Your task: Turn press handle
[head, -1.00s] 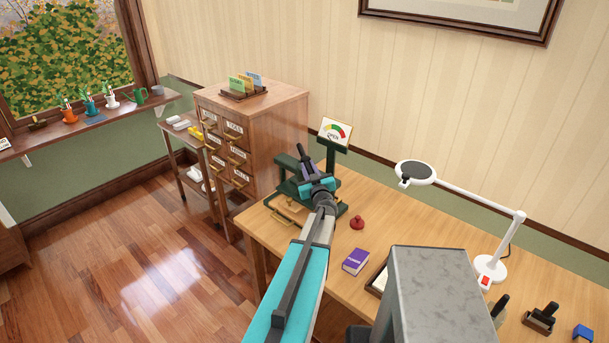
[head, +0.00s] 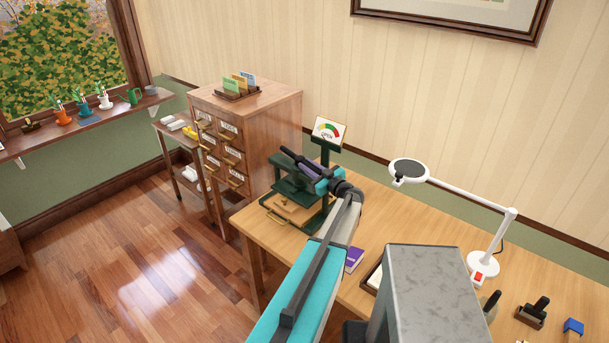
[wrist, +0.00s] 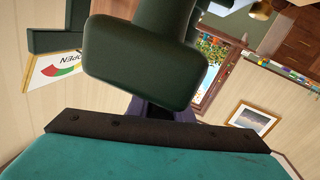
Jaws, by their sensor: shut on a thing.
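The dark green press (head: 288,188) stands at the left end of the wooden desk, with a wooden board in its bed. Its gauge sign (head: 328,131) has a red, yellow and green arc and reads OPEN; it shows upside down in the wrist view (wrist: 58,72). My gripper (head: 310,167) is at the top of the press, shut on the dark press handle (head: 288,152). In the wrist view a large dark green rounded part of the press (wrist: 145,75) sits close ahead of my gripper and hides most of the grip.
A wooden card cabinet (head: 270,130) stands behind and left of the desk. A purple book (head: 354,258) lies partly behind my arm. A white lamp (head: 483,264) and stamps (head: 533,313) are to the right. The floor (head: 150,260) at left is clear.

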